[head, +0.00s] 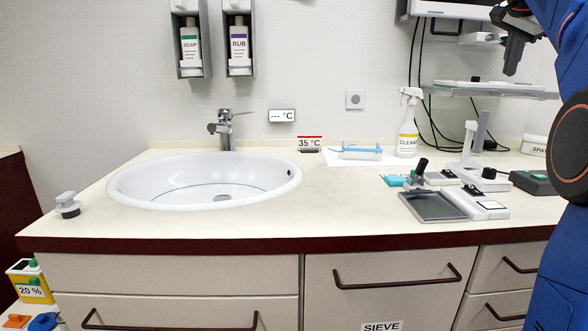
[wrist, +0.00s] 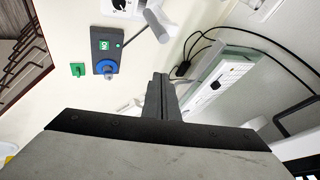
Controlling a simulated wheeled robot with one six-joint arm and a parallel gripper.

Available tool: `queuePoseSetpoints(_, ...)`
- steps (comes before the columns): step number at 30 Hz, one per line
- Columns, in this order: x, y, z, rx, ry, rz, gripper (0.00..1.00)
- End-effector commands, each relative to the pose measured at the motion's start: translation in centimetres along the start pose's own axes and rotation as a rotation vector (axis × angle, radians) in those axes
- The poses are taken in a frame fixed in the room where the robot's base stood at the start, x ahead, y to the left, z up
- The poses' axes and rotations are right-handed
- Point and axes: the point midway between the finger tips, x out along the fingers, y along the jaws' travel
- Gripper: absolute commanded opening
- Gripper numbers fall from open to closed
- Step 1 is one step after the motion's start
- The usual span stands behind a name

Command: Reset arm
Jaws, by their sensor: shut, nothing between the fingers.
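My gripper (head: 512,55) is at the upper right of the head view, pointing down in the air above the right part of the counter. It is shut and holds nothing. In the wrist view its closed fingers (wrist: 161,97) stand in the middle of the picture. My blue arm fills the right edge of the head view and hides part of the counter there.
A white sink (head: 205,181) is set in the counter (head: 340,213). A wall shelf (head: 493,90) is below my gripper. The front middle is clear.

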Motion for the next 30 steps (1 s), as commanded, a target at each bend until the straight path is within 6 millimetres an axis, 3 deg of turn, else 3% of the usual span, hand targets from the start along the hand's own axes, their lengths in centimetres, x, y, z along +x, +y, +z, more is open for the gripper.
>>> queuePoseSetpoints(11, -0.6, 1.4, 3.4, -0.101, -0.03, -0.008, 0.0)
queuePoseSetpoints(17, -0.8, 3.0, 6.4, -0.189, -0.055, -0.014, 0.0)
queuePoseSetpoints(23, -1.0, 6.1, 11.3, -0.329, -0.093, -0.029, 0.0)
queuePoseSetpoints(30, -0.4, 12.6, 19.4, -0.553, -0.155, -0.06, 0.0)
